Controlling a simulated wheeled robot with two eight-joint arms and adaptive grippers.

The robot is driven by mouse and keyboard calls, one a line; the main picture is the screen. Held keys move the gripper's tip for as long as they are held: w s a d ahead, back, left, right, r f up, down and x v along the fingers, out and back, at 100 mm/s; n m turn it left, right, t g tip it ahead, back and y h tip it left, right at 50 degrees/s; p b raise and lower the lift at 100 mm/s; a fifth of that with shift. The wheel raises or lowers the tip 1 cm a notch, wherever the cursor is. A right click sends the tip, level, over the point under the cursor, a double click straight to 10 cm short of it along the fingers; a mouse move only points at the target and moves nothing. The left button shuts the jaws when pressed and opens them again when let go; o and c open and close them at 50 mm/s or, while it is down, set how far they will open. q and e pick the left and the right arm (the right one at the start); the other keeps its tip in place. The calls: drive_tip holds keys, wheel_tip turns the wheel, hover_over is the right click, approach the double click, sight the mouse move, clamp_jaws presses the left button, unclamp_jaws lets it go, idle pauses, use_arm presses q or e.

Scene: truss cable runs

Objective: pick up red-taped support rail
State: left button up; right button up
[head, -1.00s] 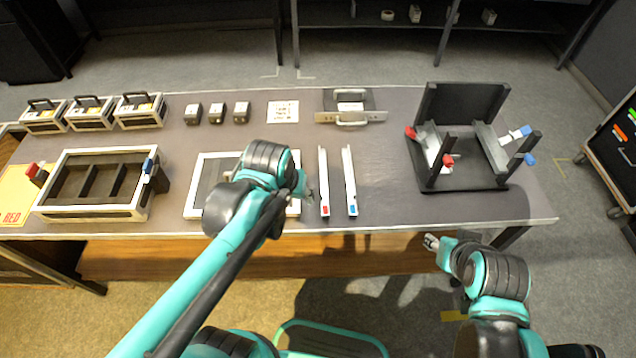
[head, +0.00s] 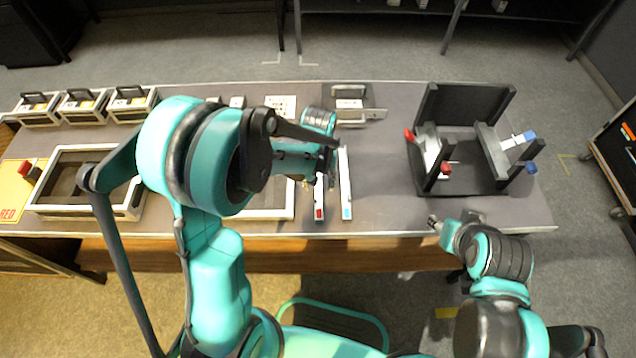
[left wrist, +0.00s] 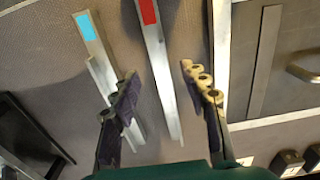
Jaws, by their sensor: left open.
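The red-taped support rail (head: 319,200) lies on the table, its red tape at the near end. Its far part is hidden by my left arm in the head view. A blue-taped rail (head: 346,190) lies parallel, just to its right. My left gripper (head: 316,174) is over the red-taped rail. In the left wrist view, the open fingers (left wrist: 162,95) straddle the red-taped rail (left wrist: 160,70), with nothing gripped; the blue-taped rail (left wrist: 100,65) runs by the left finger. My right gripper (head: 434,223) is near the table's front edge, too small to read.
A black frame (head: 462,105) with red and blue clamps stands on the right. A metal-handled plate (head: 372,114) lies at the back. A divided tray (head: 85,212) and small handled boxes (head: 130,103) stand on the left. The table between rails and frame is clear.

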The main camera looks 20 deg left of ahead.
sight(319, 192)
use_arm(q)
wheel_tip(319, 192, down, 4)
drive_tip(key=shift+w+f+b, duration=0.1)
drive_tip(key=shift+w+b, duration=0.05)
drive_tip(key=shift+b, duration=0.7)
clamp_jaws()
drive_tip(key=shift+r, duration=0.25)
